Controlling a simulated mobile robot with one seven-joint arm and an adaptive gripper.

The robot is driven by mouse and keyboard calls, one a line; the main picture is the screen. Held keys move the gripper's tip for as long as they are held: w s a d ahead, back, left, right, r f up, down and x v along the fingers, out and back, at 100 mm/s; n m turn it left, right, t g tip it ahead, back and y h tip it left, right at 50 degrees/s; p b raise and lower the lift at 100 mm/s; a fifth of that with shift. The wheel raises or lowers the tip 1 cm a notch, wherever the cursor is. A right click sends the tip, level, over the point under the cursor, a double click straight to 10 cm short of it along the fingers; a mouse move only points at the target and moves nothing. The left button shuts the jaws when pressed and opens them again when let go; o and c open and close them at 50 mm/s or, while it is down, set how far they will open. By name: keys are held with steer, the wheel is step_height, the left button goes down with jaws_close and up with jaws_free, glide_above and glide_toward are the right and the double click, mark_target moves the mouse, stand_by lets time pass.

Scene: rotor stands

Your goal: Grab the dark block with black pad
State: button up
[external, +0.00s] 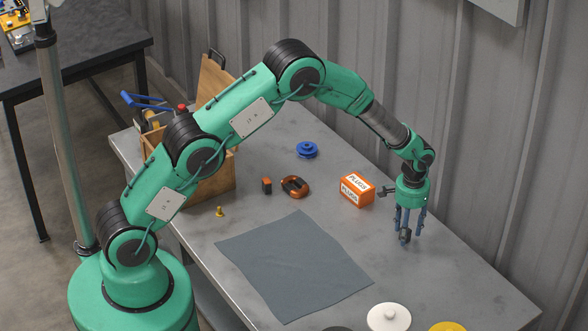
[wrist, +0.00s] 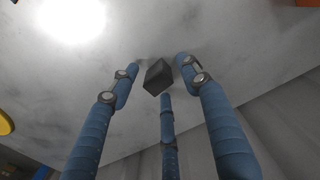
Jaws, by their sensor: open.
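The dark block (wrist: 157,77) is small and dark grey, and in the wrist view it shows between the tips of my three blue fingers. In the external view the dark block (external: 405,236) sits low among the fingers, partly hidden by them. My gripper (external: 410,230) points down over the right part of the grey table, past the orange box. In the wrist view my gripper (wrist: 158,68) is open around the block, with a finger on the left, one on the right and one below in the picture. I cannot make out a separate black pad or any firm contact.
An orange PLUGS box (external: 356,189) stands left of my gripper. A grey cloth (external: 293,265), a blue spool (external: 307,149), an orange-black ring (external: 294,186) and a white disc (external: 389,317) lie on the table. A corrugated wall (external: 500,140) runs behind.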

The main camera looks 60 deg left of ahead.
jaws_close()
steer(key=shift+r, duration=0.2)
steer(key=shift+r, duration=0.6)
step_height(320, 180, up, 2)
steer(key=shift+r+p, duration=0.1)
steer(key=shift+p, duration=0.55)
steer(key=s+p, duration=0.1)
steer(key=s, duration=0.4)
steer(key=s+a+r, duration=0.1)
steer(key=s, duration=0.4)
steer(key=s+a+p, duration=0.1)
steer(key=s, duration=0.5)
steer(key=shift+r+p, duration=0.15)
steer(key=shift+p, duration=0.15)
